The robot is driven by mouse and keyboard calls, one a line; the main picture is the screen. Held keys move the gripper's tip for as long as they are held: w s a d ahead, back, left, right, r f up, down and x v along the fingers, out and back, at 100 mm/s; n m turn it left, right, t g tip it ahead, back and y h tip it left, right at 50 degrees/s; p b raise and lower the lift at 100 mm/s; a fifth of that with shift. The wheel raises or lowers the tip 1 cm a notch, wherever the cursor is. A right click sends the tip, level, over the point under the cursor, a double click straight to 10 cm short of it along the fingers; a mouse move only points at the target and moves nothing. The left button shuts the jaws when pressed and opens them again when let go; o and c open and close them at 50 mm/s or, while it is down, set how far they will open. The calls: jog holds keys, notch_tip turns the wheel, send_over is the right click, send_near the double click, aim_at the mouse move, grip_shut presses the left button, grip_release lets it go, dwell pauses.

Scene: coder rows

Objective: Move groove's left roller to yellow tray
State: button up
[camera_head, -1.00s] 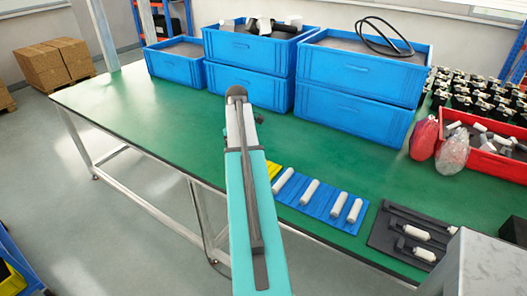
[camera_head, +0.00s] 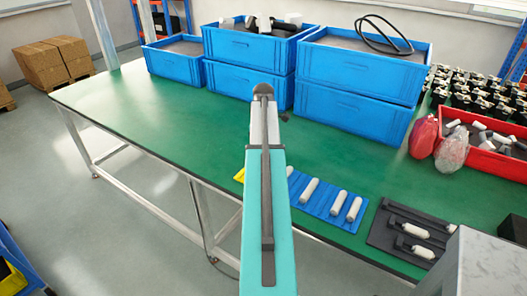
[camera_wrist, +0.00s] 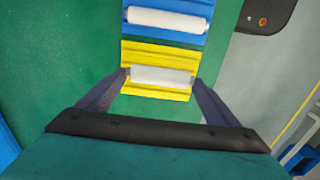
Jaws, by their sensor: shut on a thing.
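My gripper (camera_wrist: 160,77) is shut on a white roller (camera_wrist: 162,74), with one finger at each end of it. The yellow tray also shows as a small piece left of my arm in the head view (camera_head: 239,175). The blue grooved tray (camera_head: 325,200) lies beside it and holds several white rollers, one of them partly hidden by my arm. Its nearest roller shows in the wrist view (camera_wrist: 165,19). My arm hides the gripper in the head view.
A dark fixture (camera_head: 379,236) with white rollers lies to the right. Stacked blue crates (camera_head: 355,75) stand at the back, and a red crate (camera_head: 487,164) with loose parts at the right. The green table (camera_head: 150,115) is clear on the left.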

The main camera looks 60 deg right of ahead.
jog(key=shift+f+b, duration=1.3)
jog(key=shift+f, duration=0.8)
jog(key=shift+f, duration=0.35)
jog(key=shift+f, duration=0.75)
jog(key=shift+f, duration=0.15)
jog(key=shift+f, duration=0.3)
jog(key=o, duration=1.1)
